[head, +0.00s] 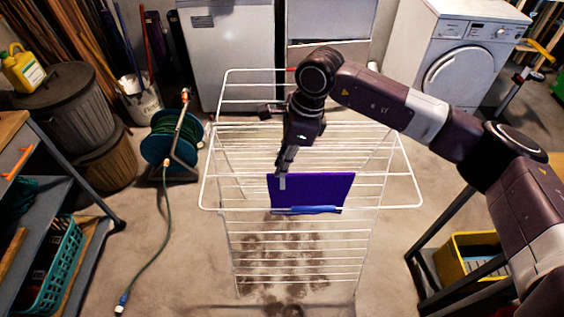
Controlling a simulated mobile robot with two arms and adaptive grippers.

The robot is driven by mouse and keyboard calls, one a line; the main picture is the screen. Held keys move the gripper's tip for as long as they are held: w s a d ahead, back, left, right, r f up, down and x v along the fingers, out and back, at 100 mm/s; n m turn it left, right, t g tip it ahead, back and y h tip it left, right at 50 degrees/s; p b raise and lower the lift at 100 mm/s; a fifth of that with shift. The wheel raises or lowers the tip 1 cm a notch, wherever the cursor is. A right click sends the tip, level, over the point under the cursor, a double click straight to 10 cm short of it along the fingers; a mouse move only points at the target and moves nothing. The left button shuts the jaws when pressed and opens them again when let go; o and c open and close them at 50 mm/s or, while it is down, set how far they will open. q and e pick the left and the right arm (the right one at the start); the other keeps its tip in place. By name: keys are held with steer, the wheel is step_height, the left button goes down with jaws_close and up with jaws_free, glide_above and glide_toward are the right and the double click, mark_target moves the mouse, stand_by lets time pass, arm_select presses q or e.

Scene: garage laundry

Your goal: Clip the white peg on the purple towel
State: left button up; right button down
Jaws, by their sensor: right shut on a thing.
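The purple towel (325,190) hangs on the front part of the white drying rack (415,190), with a brighter blue strip along its lower edge. My right gripper (282,172) points down at the towel's upper left corner. It is shut on a small pale piece, which looks like the white peg (282,184). The peg overlaps the towel's left edge in this view. I cannot tell whether it grips the cloth. My left gripper is not in view.
A washing machine (462,55) stands at the back right. A yellow crate (455,262) is at the lower right. The floor left of the rack is mostly clear, with a hose across it.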

steer(key=shift+f, duration=0.3)
steer(key=c, duration=1.8)
jaws_free()
steer(key=shift+r, duration=0.1)
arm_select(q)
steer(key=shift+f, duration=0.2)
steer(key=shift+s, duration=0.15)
